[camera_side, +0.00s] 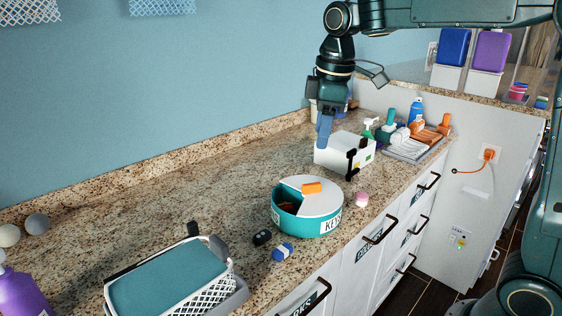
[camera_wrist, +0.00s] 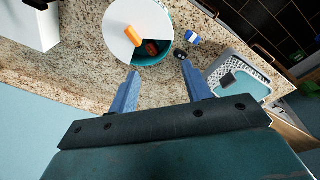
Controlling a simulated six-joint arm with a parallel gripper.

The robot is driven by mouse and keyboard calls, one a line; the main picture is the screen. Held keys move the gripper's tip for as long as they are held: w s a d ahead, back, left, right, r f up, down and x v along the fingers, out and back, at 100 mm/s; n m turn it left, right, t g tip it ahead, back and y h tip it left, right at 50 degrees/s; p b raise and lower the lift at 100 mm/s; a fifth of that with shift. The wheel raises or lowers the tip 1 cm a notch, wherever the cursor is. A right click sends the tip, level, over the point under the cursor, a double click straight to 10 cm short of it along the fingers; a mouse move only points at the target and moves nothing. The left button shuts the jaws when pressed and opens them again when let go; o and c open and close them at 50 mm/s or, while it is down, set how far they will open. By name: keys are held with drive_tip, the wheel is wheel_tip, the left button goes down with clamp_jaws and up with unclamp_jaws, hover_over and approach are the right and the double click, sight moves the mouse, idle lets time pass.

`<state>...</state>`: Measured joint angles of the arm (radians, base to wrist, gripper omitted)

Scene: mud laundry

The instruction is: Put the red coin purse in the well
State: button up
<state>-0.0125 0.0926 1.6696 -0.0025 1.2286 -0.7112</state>
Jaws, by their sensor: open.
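A round teal tin (camera_side: 307,227) with a white top and a KEYS label stands on the counter. A wedge-shaped opening in its top forms a dark well (camera_side: 287,196). Inside the well lies a dark red item (camera_side: 291,206), partly hidden; I cannot tell whether it is the coin purse. No other clearly red purse shows. My gripper (camera_side: 324,141) is above the counter, behind the tin beside a white box. In the wrist view, its blue fingers (camera_wrist: 164,77) are apart and empty.
An orange block (camera_side: 312,188) lies on the tin's top. A white box (camera_side: 343,154), pink jar (camera_side: 361,199), dark key fob (camera_side: 262,238) and blue-white item (camera_side: 283,252) are nearby. A basket (camera_side: 168,278) stands front left. The counter's back left is clear.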

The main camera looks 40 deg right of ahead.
drive_tip(key=s+f+m+t, duration=0.2)
drive_tip(key=s+m, duration=0.2)
drive_tip(key=s, duration=0.7)
drive_tip(key=s+f+m+t, duration=0.1)
drive_tip(key=s+f+m, duration=0.2)
drive_tip(key=s, duration=0.8)
drive_tip(key=shift+s+d+m+t, duration=0.25)
drive_tip(key=shift+s+m+t, duration=0.15)
drive_tip(key=shift+m, duration=0.3)
